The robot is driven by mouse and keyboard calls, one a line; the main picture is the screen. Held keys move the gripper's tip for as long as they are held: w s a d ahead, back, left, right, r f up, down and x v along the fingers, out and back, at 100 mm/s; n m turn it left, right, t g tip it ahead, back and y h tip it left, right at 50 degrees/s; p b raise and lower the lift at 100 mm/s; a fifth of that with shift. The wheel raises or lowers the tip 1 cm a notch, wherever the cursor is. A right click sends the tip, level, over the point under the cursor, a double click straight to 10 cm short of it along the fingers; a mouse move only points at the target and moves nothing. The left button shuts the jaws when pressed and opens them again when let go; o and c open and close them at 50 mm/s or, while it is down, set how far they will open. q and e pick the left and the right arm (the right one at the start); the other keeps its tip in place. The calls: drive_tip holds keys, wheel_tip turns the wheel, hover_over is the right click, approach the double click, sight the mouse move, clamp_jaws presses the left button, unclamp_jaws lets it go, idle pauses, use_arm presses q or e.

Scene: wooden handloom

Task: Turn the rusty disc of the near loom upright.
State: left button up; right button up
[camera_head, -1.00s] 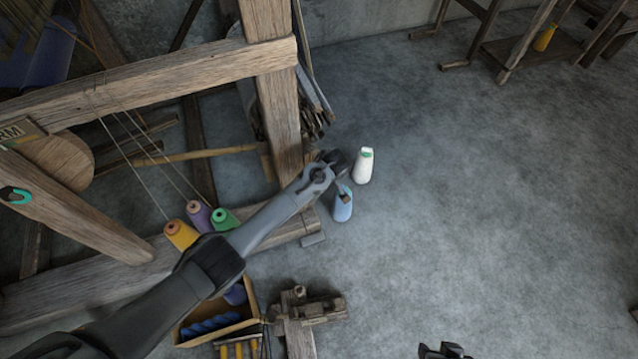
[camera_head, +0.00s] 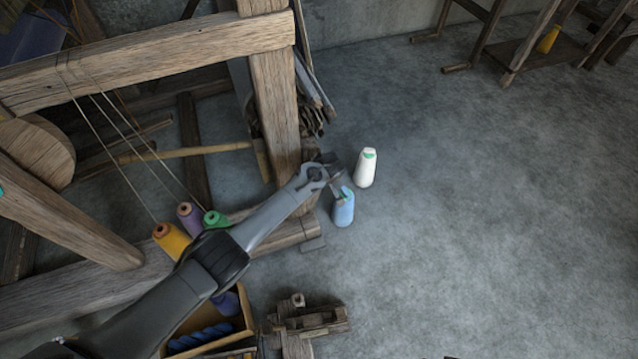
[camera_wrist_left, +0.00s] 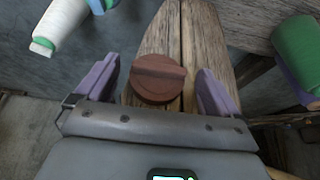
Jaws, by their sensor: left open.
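The rusty disc (camera_wrist_left: 157,80) is reddish brown and sits on a wooden beam of the near loom (camera_wrist_left: 208,35) in the left wrist view. A raised bar crosses its face, lying nearly level from left to right in that view. My left gripper (camera_wrist_left: 157,88) is open, with one finger on each side of the disc and a visible gap on both sides. In the head view my left gripper (camera_head: 333,172) is beside the loom's post (camera_head: 275,100), and the disc cannot be made out there. My right gripper is not clearly in view.
A white cone (camera_head: 366,168) and a blue cone (camera_head: 344,207) stand on the floor close to my left gripper. Orange (camera_head: 171,240), purple (camera_head: 189,215) and green (camera_head: 215,222) cones are near my forearm.

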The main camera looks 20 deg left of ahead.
use_arm(q)
drive_tip(key=shift+c, duration=0.4)
drive_tip(key=c, duration=1)
drive_tip(key=shift+o, duration=0.2)
drive_tip(key=f+n+t+h, duration=0.1)
drive_tip(key=t+h, duration=0.2)
drive_tip(key=t, duration=0.1)
drive_tip(key=s+a+f+n+t+h, duration=0.1)
drive_tip(key=t+h, duration=0.3)
drive_tip(key=s+a+f+n+t+h, duration=0.1)
drive_tip(key=n+t+h, duration=0.1)
drive_tip(key=t+h, duration=0.1)
drive_tip(key=shift+a+t+h+b, duration=0.1)
drive_tip(key=shift+t+h+b, duration=0.25)
drive_tip(key=shift+t, duration=0.65)
